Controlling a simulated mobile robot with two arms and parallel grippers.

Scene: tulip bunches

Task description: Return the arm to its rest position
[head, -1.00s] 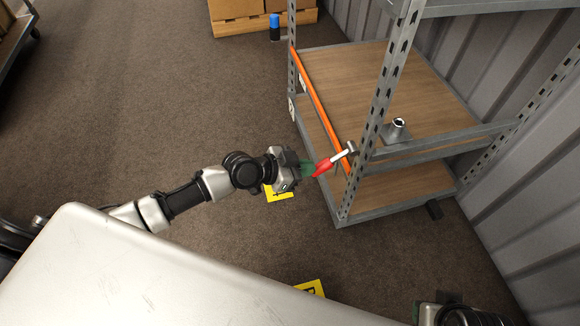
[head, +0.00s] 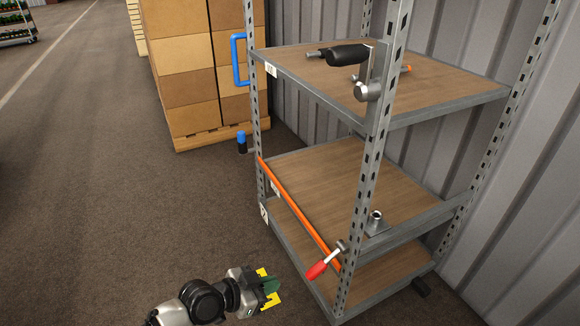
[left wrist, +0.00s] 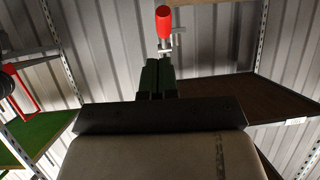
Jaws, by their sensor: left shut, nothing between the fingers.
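My left gripper (head: 271,287) is at the bottom of the head view, with the arm coming in from the lower left. Its green fingers are shut and empty, and they also show together in the left wrist view (left wrist: 157,76). They are apart from the red handle (head: 316,271) of a small metal toggle, which sits by the front post of the shelf rack. The red handle also shows ahead of the fingers in the left wrist view (left wrist: 163,22). My right gripper is out of view.
The metal rack (head: 364,190) with wooden shelves stands right of my left arm. An orange bar (head: 298,213) runs along its side. Stacked cardboard boxes (head: 190,65) and a blue-capped can (head: 242,143) stand behind. The floor (head: 90,190) at left is clear.

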